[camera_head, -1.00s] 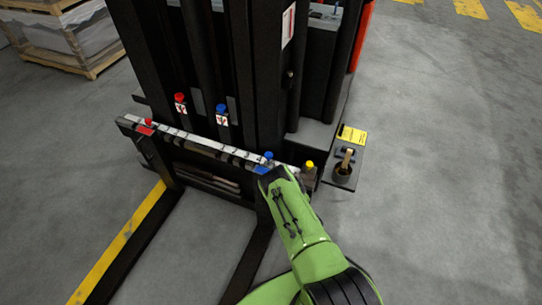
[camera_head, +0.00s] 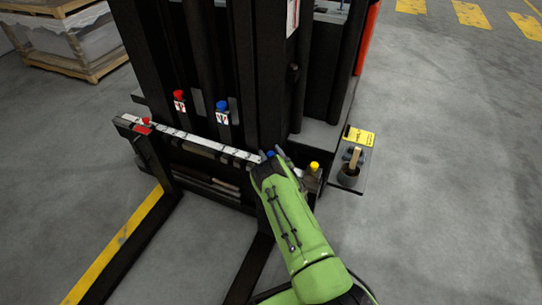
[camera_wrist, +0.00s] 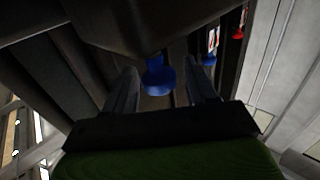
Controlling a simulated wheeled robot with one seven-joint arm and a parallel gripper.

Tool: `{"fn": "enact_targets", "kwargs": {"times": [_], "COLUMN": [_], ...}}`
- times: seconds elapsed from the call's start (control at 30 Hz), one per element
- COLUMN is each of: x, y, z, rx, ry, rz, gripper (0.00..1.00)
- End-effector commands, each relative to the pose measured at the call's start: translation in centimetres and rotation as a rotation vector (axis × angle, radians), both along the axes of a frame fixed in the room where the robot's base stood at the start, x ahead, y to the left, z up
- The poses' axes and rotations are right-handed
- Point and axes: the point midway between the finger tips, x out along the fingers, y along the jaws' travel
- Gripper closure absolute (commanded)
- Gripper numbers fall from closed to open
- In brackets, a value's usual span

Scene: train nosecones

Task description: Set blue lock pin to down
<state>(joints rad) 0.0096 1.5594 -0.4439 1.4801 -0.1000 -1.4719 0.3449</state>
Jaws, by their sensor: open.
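The blue lock pin (camera_head: 270,154) is on the right part of the pale rail across the front of the forklift. My gripper (camera_head: 273,157) is open there, with a finger on either side of the pin's blue knob. In the wrist view the blue knob (camera_wrist: 158,77) shows between the two open fingers (camera_wrist: 161,88), with visible gaps to both. The pin's lower part is hidden. A second blue knob (camera_head: 222,106) stands higher on the black mast, left of my gripper.
A red knob (camera_head: 179,95) is on the mast and another red knob (camera_head: 146,121) at the rail's left end. A yellow knob (camera_head: 314,167) stands close right of my gripper. A cup-like holder (camera_head: 350,172) sits further right. Open floor lies to the right.

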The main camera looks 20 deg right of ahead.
Motion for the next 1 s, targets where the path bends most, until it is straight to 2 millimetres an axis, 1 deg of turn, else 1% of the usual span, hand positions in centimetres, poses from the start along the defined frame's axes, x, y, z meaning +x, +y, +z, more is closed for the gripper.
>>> {"fn": "enact_targets", "kwargs": {"times": [0.07,0.17,0.43,0.63,0.83,0.9,1.0], "x": [0.0,0.0,-0.1,-0.1,-0.1,-0.1,-0.1], "y": [0.0,0.0,0.0,0.0,0.0,0.0,0.0], "z": [0.0,0.0,0.0,-0.1,-2.8,-3.3,-3.4], "rx": [0.000,0.000,-0.001,-0.001,0.001,0.000,-0.001], "ry": [0.000,0.000,-0.001,-0.001,0.001,0.001,0.001], "rz": [0.000,0.000,0.000,0.000,0.001,0.001,0.001], "gripper": [0.44,0.57,0.99,1.00,1.00,1.00,1.00]}}
